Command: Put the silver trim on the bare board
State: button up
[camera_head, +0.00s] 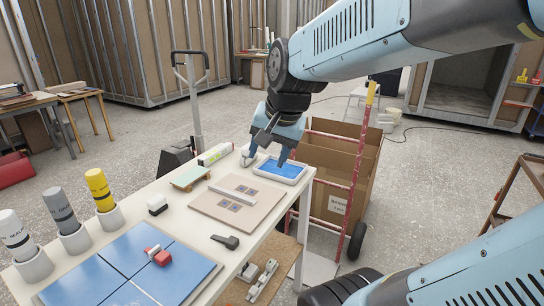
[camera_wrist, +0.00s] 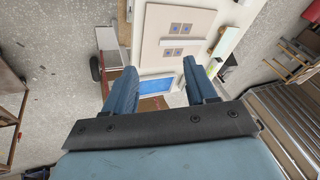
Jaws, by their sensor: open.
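A thin pale silver strip, which looks like the silver trim (camera_head: 232,190), lies across the middle of a tan board (camera_head: 205,204) on the white table. Small grey square patches sit on the board on both sides of the strip. The strip (camera_wrist: 183,42) and board (camera_wrist: 152,22) also show in the wrist view. My gripper (camera_head: 267,160) is open and empty, above the table's far end near a blue-bottomed white tray (camera_head: 280,170). The strip lies apart from my fingers (camera_wrist: 160,66). I cannot tell how high the fingers are above the tray.
On the table (camera_head: 185,225) are blue tiles (camera_head: 130,265) with a red tool (camera_head: 158,255), a black-handled tool (camera_head: 225,241), a small pale-topped board (camera_head: 190,177) and several tubes in cups at left. A red hand truck with a cardboard box (camera_head: 335,175) stands beyond the table.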

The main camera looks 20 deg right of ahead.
jog(key=s+r+n, duration=0.1)
jog(key=s+n, duration=0.5)
jog(key=s, duration=0.1)
jog(key=shift+d+r+n+t+h, duration=0.3)
jog(key=shift+d+r+n+h, duration=0.05)
jog(key=shift+n+h, duration=0.05)
dwell(0.6)
